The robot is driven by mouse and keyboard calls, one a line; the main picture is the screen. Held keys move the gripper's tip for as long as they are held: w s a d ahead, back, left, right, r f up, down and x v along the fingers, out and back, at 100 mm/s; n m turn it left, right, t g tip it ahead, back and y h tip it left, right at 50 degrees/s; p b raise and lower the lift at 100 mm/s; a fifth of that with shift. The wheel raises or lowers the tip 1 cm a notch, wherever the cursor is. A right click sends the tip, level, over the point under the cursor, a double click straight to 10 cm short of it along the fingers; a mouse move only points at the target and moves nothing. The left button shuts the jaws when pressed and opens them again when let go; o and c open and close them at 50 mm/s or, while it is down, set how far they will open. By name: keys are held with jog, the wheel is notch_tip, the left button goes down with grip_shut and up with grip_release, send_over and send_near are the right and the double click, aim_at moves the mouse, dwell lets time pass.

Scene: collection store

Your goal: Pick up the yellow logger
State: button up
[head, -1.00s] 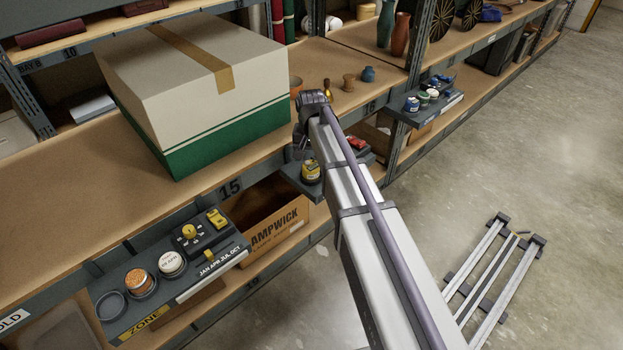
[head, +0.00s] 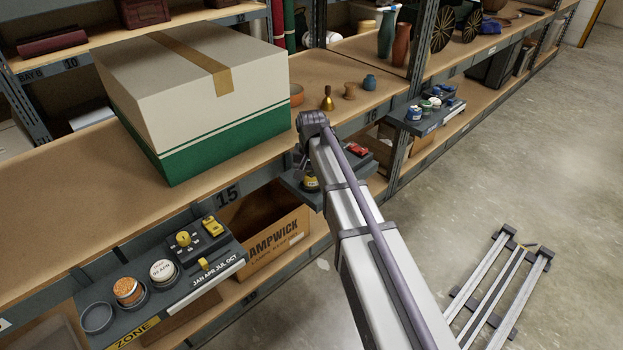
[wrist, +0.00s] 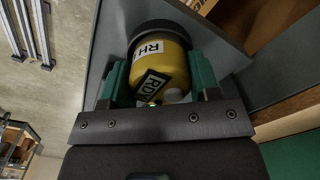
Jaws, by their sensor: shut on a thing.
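The yellow logger (wrist: 165,62) is a yellow cylinder with a white "RH" label and a dark label, between my fingers in the wrist view. My gripper (wrist: 159,80) is shut on it, with a green-padded finger on each side. A dark ring (wrist: 155,26) shows at its far end; I cannot tell whether the logger is clear of it. In the head view, a small part of the logger (head: 311,184) shows beside my arm, at a dark ledge (head: 297,190) on the shelf front.
A large white and green box (head: 200,95) stands on the shelf left of my arm. A dark tray (head: 215,275) at front left holds round pots and yellow parts. A red item (head: 357,150) sits just right of my arm. The floor at right is open around a rail frame (head: 497,290).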

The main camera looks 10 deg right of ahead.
aim_at(311, 172)
notch_tip(311, 172, up, 10)
jog(key=p, duration=1)
jog(key=shift+r, duration=0.1)
jog(key=shift+c, duration=0.2)
